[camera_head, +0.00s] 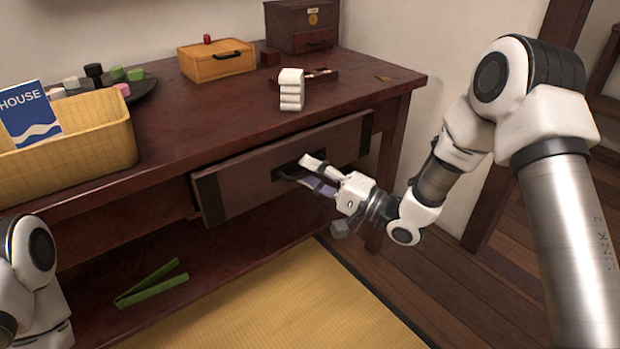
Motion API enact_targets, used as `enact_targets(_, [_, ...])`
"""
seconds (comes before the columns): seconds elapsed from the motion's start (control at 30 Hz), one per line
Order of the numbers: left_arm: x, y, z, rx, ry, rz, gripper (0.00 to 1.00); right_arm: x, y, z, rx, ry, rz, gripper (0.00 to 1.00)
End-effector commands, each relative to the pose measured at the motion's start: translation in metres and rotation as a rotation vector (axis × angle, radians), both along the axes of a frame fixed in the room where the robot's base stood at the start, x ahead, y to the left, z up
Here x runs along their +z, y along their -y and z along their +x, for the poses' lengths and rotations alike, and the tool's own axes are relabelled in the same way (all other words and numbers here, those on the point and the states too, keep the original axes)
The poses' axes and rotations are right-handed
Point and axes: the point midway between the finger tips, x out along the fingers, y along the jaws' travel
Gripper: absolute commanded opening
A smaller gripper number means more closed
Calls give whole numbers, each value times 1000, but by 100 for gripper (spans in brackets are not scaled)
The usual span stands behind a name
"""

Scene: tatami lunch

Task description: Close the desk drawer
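The desk drawer (240,184) has a brown wooden front with dark corner pieces and stands out a little from the desk (170,140), under its top. My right gripper (312,174) is at the middle of the drawer front, by the dark handle (288,172). One light finger lies above and one purplish finger below, with a gap between them. The fingers overlap the handle in the view, so I cannot tell whether they touch it or hold it. Part of my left arm shows at the lower left; its gripper is out of frame.
On the desk top are a yellow basket (85,155) with a blue book (30,115), a yellow box (215,62), a dark chest (300,28) and stacked white blocks (291,90). A green folded strip (152,284) lies on the lower shelf. A yellow mat (270,315) covers the floor in front.

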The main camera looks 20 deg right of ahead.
Motion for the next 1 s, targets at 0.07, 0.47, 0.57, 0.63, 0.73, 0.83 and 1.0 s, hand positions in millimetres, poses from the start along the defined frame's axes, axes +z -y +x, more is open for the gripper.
enact_targets(0.07, [-2, 0, 0, 0, 0, 0, 36, 0, -3, 2, 1, 1, -1, 36])
enact_targets(0.47, [-1, 0, 0, 0, 0, 0, 36, 1, -3, 3, 0, 0, 0, 0])
enact_targets(0.57, [-1, 0, 0, 0, 0, 0, 36, 1, -3, 3, 0, 0, 0, 0])
enact_targets(0.63, [1, 0, 0, 0, 0, 0, 36, 2, -4, 6, 0, 0, -1, 0])
enact_targets(0.73, [7, 0, 0, 0, 0, 0, 36, 3, -8, 19, 0, 1, -5, 0])
enact_targets(0.83, [12, 0, 0, 0, 0, 0, 36, 3, -14, 35, 0, 1, -4, 0])
enact_targets(1.0, [13, 0, 0, 0, 0, 0, 36, 2, -17, 44, -1, 1, 0, 0])
